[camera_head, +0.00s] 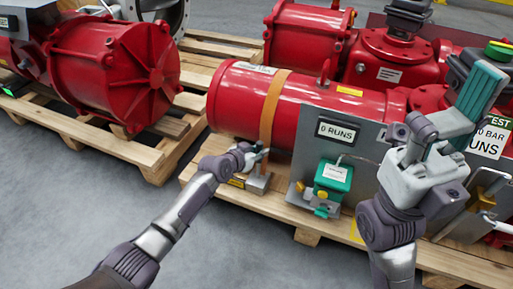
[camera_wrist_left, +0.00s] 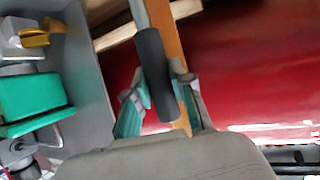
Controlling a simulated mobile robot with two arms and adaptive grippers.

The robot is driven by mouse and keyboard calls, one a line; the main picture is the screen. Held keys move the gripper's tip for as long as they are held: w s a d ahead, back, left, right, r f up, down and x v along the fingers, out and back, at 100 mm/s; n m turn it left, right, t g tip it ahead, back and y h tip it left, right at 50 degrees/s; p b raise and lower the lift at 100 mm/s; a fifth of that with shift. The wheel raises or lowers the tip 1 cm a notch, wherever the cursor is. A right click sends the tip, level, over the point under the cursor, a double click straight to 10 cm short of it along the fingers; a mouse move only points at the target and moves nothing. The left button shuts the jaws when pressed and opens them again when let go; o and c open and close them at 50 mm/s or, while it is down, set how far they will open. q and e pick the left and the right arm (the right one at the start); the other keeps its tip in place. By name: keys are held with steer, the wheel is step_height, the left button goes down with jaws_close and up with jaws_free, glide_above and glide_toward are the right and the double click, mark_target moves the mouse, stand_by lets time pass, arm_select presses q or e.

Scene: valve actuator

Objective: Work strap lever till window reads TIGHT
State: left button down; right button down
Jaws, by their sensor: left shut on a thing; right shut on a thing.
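An orange strap (camera_head: 272,110) runs over a red cylinder (camera_head: 232,105) and down to a small grey strap base (camera_head: 258,184) on the pallet. My left gripper (camera_head: 255,152) is at the strap's lower part. In the left wrist view its teal fingers (camera_wrist_left: 160,108) are shut around the black grip (camera_wrist_left: 153,62) of the lever, whose grey shaft (camera_wrist_left: 139,14) runs up out of view. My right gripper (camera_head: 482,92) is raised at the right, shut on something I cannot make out.
A grey panel with a "0 RUNS" sign (camera_head: 335,130) and a green box (camera_head: 333,178) stands close right of the strap; the box also shows in the left wrist view (camera_wrist_left: 30,100). More red actuators (camera_head: 115,70) stand on pallets behind. The grey floor (camera_head: 70,205) at front left is clear.

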arm_select(q)
steer(key=shift+w+d+f+g+y+p, duration=0.1)
steer(key=shift+w+d+g+y+p, duration=0.1)
steer(key=shift+w+g, duration=0.2)
steer(key=shift+w+d+g+y+p, duration=0.1)
steer(key=shift+w+g+y+p, duration=0.15)
steer(key=shift+w, duration=0.2)
steer(key=c, duration=1)
jaws_free()
steer(key=shift+v, duration=5.95)
steer(key=shift+a, duration=0.1)
